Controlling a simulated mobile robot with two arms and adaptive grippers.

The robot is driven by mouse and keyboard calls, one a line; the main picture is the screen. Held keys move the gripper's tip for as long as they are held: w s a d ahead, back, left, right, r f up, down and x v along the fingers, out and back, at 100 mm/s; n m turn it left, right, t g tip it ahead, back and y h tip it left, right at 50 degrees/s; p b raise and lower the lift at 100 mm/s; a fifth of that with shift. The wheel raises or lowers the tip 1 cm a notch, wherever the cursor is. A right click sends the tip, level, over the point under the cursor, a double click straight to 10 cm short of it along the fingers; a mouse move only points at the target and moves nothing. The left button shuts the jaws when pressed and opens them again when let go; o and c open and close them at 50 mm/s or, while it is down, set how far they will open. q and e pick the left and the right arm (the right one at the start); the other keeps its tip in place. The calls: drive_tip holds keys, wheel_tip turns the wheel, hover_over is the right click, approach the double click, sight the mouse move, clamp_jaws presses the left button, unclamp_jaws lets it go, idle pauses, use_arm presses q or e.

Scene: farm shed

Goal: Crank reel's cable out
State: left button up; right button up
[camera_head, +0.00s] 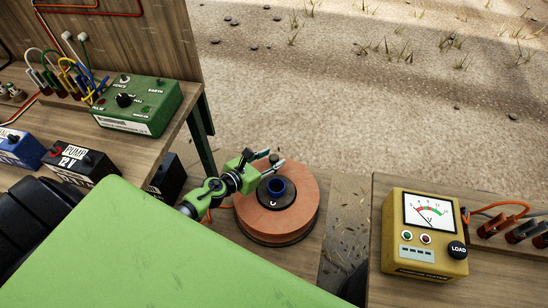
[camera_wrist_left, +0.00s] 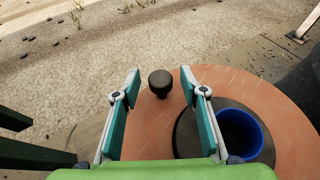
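The reel (camera_head: 303,205) is a flat orange-brown disc with a black hub and a blue socket (camera_head: 278,187) in its middle. It lies on a wooden surface in the middle of the head view, and its face (camera_wrist_left: 270,95) fills the right of the left wrist view. A black crank knob (camera_wrist_left: 160,85) stands near the reel's edge. My left gripper (camera_head: 270,162) is over the reel's far part. In the left wrist view, its two teal fingers are spread, one on each side of the knob, with gaps on both sides. My right gripper is not in view.
A yellow meter box (camera_head: 425,235) with a LOAD knob stands on the right bench. A green control box (camera_head: 137,105), a black pump battery (camera_head: 82,165) and coloured cables sit on the left bench. Bare sandy ground (camera_head: 350,90) lies beyond the reel.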

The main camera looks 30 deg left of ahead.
use_arm(q)
drive_tip(key=shift+x, duration=0.95)
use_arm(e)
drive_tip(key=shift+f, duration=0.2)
use_arm(q)
clamp_jaws()
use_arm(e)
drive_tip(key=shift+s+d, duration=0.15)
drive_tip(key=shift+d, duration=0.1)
use_arm(q)
drive_tip(key=shift+a, duration=0.1)
